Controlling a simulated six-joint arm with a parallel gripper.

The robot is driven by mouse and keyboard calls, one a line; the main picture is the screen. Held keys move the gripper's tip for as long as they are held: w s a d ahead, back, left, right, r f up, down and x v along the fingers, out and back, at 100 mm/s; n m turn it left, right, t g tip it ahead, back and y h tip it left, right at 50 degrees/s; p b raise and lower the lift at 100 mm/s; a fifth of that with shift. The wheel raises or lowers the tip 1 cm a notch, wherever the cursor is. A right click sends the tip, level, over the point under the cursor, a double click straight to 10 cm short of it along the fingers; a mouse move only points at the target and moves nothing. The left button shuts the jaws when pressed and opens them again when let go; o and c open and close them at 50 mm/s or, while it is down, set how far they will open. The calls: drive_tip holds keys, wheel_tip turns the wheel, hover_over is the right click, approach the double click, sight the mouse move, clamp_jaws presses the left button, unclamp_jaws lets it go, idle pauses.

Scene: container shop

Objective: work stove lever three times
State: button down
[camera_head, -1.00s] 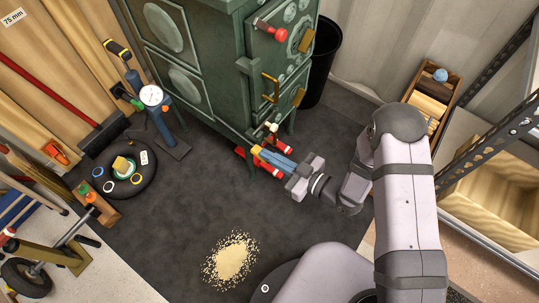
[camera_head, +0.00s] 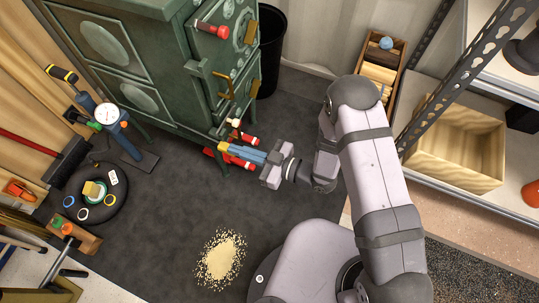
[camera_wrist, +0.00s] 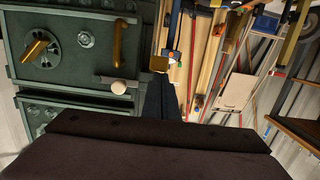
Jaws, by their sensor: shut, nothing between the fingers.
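The green stove (camera_head: 150,65) stands at the upper left of the head view. A small lever with a pale round knob (camera_head: 235,123) sticks out low on its front; in the wrist view the knob (camera_wrist: 118,88) ends a short rod left of my fingers. My gripper (camera_head: 223,147) is shut and empty, its blue fingers with yellow tips just below the knob in the head view. In the wrist view my gripper (camera_wrist: 159,64) shows as dark fingers with a yellow tip, apart from the knob. Contact with the lever's rod cannot be told.
Brass handles (camera_head: 225,85) and a red-ended handle (camera_head: 212,30) stick out higher on the stove front. Red cylindrical parts (camera_head: 238,164) lie close around my fingers. A black bin (camera_head: 268,50) stands beside the stove. Spilled pellets (camera_head: 220,257) lie on the dark floor, otherwise clear there.

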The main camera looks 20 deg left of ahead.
drive_tip(key=d+r+p, duration=0.1)
drive_tip(key=d+p, duration=0.1)
drive_tip(key=d, duration=0.8)
drive_tip(key=shift+d+r, duration=0.15)
drive_tip(key=shift+r, duration=0.25)
wheel_tip(320, 180, up, 8)
drive_tip(key=a+h+p, duration=0.1)
drive_tip(key=p, duration=0.2)
drive_tip(key=shift+w+a+f, duration=0.2)
drive_tip(key=shift+w, duration=0.2)
drive_tip(key=shift+a, duration=0.15)
drive_tip(key=a+f+b, duration=0.3)
drive_tip(key=a+f, duration=0.3)
drive_tip(key=a, duration=0.3)
drive_tip(key=shift+a+f, duration=0.2)
idle(0.4)
